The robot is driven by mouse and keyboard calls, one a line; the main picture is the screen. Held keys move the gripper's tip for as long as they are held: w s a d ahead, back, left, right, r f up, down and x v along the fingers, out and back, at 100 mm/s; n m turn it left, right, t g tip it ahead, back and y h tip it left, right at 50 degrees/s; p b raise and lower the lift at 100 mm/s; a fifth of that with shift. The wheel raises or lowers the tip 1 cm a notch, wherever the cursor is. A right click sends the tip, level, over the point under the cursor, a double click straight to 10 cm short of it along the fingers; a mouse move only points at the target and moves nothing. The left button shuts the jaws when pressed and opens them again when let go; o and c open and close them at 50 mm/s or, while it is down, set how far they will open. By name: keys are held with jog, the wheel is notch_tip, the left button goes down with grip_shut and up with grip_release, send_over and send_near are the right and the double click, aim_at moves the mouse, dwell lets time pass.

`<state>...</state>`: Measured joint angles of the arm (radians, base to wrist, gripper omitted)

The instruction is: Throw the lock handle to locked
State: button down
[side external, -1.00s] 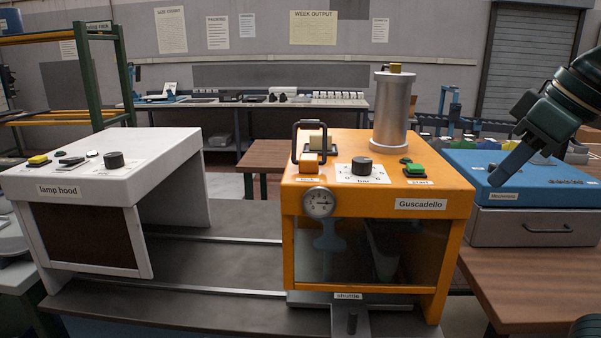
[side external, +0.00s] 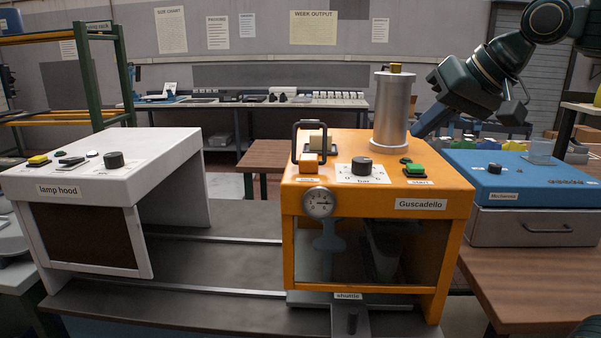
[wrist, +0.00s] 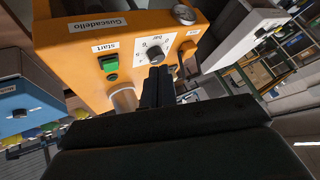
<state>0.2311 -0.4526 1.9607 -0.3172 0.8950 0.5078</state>
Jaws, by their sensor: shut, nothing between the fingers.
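The lock handle (side external: 296,142) is a dark upright loop on the top left of the orange Guscadello machine (side external: 380,198), beside an orange block (side external: 309,160) with a label in front. My gripper (side external: 420,132) is shut and empty, behind and right of the silver cylinder (side external: 391,112), apart from the handle. In the wrist view my shut fingers (wrist: 157,86) point toward the machine's top near the black bar knob (wrist: 155,53). The handle is hard to make out there. Whether the handle is at locked cannot be read.
The silver cylinder stands between my gripper and the handle in the side view. A green start button (side external: 414,169) is at the right of the orange top. A white lamp hood (side external: 110,185) stands left and a blue box (side external: 520,178) right.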

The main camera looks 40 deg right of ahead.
jog(key=w+d+m+t+y, duration=0.4)
jog(key=w+d+m+t, duration=0.4)
jog(key=w+m, duration=0.6)
jog(key=shift+n+g, duration=0.3)
jog(key=shift+g, duration=0.1)
jog(key=shift+w+d+f, duration=0.1)
jog(key=shift+f, duration=0.65)
jog(key=shift+w+d+f, duration=0.15)
jog(key=shift+f, duration=0.6)
jog(key=shift+w+d+f, duration=0.1)
jog(key=shift+f, duration=0.65)
jog(key=shift+w, duration=0.1)
jog(key=x, duration=0.9)
jog(key=shift+w+a+f, duration=0.1)
jog(key=shift+w+a, duration=0.05)
jog(key=shift+w, duration=0.2)
jog(key=shift+s+a+r, duration=0.3)
jog(key=shift+s+a, duration=0.2)
jog(key=shift+a, duration=0.25)
jog(key=shift+s+a+r, duration=0.3)
jog(key=shift+s+a, duration=0.2)
jog(key=shift+a, duration=0.3)
